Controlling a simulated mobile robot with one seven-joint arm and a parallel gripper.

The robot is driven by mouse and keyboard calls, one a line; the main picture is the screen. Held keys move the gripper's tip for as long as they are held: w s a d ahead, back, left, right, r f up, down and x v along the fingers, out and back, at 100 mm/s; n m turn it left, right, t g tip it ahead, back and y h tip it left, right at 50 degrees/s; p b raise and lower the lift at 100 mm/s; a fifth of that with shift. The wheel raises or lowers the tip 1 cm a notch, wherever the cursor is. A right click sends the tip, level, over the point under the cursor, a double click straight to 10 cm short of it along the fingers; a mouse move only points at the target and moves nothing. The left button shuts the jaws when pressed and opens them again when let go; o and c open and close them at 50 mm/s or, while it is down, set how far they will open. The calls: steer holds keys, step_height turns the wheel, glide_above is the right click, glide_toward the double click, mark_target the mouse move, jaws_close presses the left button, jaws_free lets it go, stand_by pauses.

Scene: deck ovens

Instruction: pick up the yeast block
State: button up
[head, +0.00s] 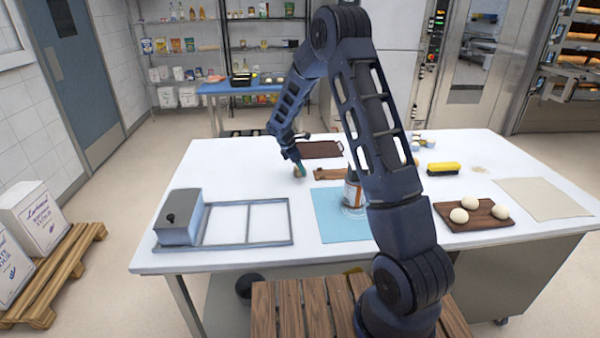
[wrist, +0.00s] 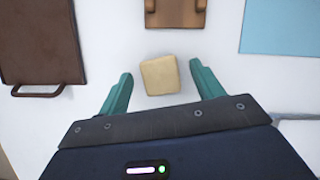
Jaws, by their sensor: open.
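The yeast block (wrist: 160,75) is a small tan block on the white table. My gripper is open and empty. In the head view my gripper (head: 298,168) points down at the far left-middle of the table, and the yeast block is mostly hidden there.
A dark brown tray with a handle (wrist: 40,45) is at left in the wrist view. A brown wooden board (wrist: 176,12) lies just beyond the block.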

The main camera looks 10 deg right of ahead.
steer(key=shift+d+f, duration=0.25)
steer(key=shift+f, duration=0.4)
steer(key=c, duration=1.1)
steer(key=shift+r, duration=0.15)
